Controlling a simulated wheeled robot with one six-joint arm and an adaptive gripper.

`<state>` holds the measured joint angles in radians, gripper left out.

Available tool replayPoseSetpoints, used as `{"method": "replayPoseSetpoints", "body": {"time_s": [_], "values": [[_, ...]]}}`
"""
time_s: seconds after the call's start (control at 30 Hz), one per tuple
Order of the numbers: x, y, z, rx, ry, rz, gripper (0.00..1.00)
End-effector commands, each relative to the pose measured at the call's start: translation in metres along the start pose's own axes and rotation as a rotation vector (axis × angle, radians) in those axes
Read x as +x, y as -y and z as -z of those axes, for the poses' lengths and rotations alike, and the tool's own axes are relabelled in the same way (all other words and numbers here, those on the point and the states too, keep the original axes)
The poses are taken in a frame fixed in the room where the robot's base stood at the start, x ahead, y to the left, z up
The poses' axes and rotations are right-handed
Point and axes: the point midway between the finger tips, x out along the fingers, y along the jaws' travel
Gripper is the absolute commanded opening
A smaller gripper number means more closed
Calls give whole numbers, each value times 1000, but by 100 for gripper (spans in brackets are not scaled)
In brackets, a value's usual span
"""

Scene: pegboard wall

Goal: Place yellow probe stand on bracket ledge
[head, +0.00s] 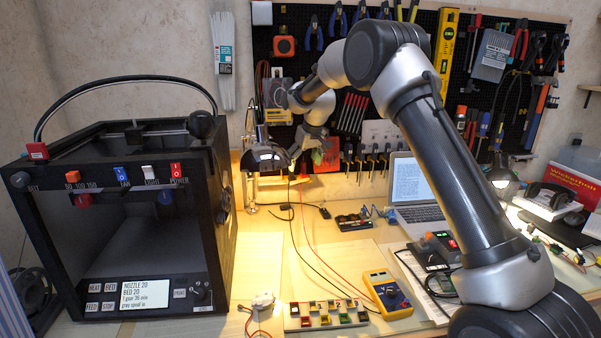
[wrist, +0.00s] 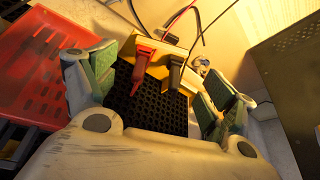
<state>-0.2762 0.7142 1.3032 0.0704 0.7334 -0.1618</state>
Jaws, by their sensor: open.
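The yellow probe stand (wrist: 192,72) shows in the wrist view as a yellow bar holding a red probe and a black probe, with cables rising from it. It lies beyond the fingertips and between them, tilted in the picture. My gripper (wrist: 150,78) is open, its green-padded fingers wide apart, with nothing between the pads that I can see. In the head view my gripper (head: 305,148) is small and far off, in front of the lower pegboard. I cannot make out the stand clearly there, nor pick out the bracket ledge for certain.
In the wrist view a red bin (wrist: 48,72) is at the left, a dark perforated surface (wrist: 150,108) lies behind the fingers, and a dark box (wrist: 290,80) is at the right. In the head view a black printer (head: 120,215) stands left; a multimeter (head: 386,292) and laptop (head: 418,190) are on the bench.

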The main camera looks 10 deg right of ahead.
Motion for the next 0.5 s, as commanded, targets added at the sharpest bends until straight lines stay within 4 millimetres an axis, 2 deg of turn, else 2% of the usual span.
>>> {"method": "replayPoseSetpoints", "body": {"time_s": [0.03,0.2,0.33,0.5], "values": [[-13,0,1,0,-2,0,84],[-42,0,0,0,-1,-1,84],[-52,0,0,1,2,0,84],[-56,0,-1,1,2,0,84]]}}
